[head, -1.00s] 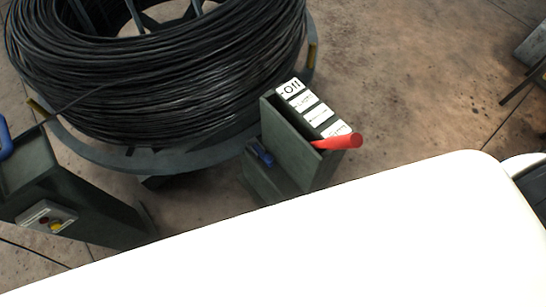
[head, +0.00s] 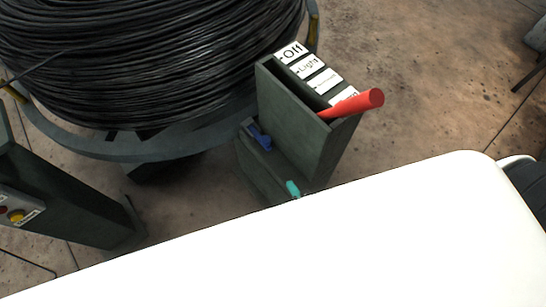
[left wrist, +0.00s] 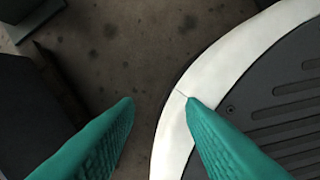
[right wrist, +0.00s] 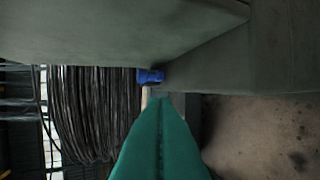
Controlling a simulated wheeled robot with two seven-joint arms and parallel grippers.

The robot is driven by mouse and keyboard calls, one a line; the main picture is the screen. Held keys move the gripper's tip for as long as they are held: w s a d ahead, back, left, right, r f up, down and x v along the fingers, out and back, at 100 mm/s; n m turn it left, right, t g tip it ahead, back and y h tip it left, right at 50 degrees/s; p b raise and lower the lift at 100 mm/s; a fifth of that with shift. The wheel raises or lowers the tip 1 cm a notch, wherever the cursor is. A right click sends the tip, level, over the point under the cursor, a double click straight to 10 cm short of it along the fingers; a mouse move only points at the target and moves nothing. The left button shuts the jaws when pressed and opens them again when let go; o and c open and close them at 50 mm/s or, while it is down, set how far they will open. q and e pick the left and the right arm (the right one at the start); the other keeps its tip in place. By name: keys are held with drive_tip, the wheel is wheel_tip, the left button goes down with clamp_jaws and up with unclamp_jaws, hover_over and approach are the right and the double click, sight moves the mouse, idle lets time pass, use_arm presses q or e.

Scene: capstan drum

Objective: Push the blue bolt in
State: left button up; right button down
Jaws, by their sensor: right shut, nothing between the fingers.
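The blue bolt (head: 258,134) sticks out on the low left part of the dark green lever box (head: 335,150). In the right wrist view the bolt (right wrist: 151,76) is just beyond my right fingertips. My right gripper (head: 293,188) is shut and empty; in the head view only its teal tip shows, near the low front part of the box, apart from the bolt. My right gripper's closed fingers (right wrist: 161,100) point toward the bolt, and whether they touch it cannot be told. My left gripper (left wrist: 160,102) is open and empty, seen only in the left wrist view.
A red lever (head: 355,103) sticks out of the box beside white labels (head: 310,68). A large coil of black wire (head: 150,60) stands behind. A dark post with buttons (head: 60,190) is at the left. Bare floor (head: 430,90) lies to the right.

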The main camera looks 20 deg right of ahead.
sight(269, 144)
use_arm(q)
drive_tip(key=shift+w, duration=0.15)
use_arm(e)
drive_tip(key=shift+w+r+m+t, duration=0.2)
drive_tip(key=shift+r+m+t, duration=0.1)
drive_tip(key=shift+r+m, duration=0.3)
